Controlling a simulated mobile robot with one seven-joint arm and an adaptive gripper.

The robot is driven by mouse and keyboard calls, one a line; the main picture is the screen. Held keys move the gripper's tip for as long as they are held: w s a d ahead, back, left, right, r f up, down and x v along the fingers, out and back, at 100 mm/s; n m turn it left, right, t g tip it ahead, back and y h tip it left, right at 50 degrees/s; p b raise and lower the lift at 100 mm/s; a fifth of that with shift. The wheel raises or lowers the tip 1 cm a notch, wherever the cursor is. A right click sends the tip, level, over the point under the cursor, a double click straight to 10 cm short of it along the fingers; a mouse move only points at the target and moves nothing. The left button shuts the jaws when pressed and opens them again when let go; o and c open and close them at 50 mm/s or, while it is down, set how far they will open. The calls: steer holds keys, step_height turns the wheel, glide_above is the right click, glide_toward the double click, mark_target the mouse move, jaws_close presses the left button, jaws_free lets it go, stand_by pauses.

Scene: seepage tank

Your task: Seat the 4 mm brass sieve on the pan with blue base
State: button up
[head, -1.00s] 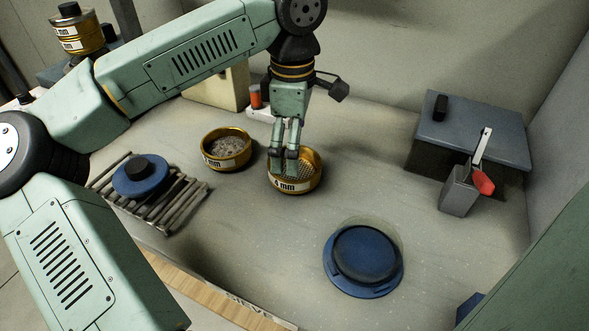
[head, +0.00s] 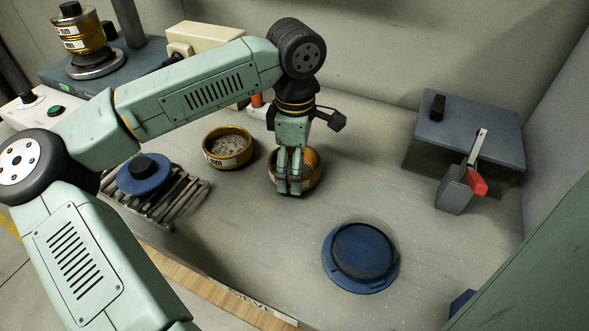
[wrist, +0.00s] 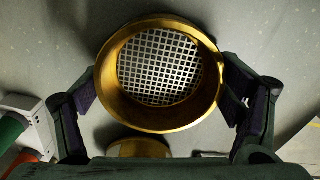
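The brass sieve (head: 312,160) stands on the bench in the middle; its label is hidden behind my gripper (head: 290,186). In the wrist view the sieve (wrist: 112,103) shows its square mesh from above, between the two fingers of my gripper (wrist: 160,98).
A second brass sieve (head: 228,147) with grainy material stands left of the gripper. A blue lid with a black knob (head: 145,172) lies on a slatted rack (head: 178,205). A grey block (head: 470,135) and a scoop holder with red-handled tool (head: 456,192) stand right.

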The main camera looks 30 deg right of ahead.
steer(key=c, duration=0.7)
steer(key=shift+r, duration=0.1)
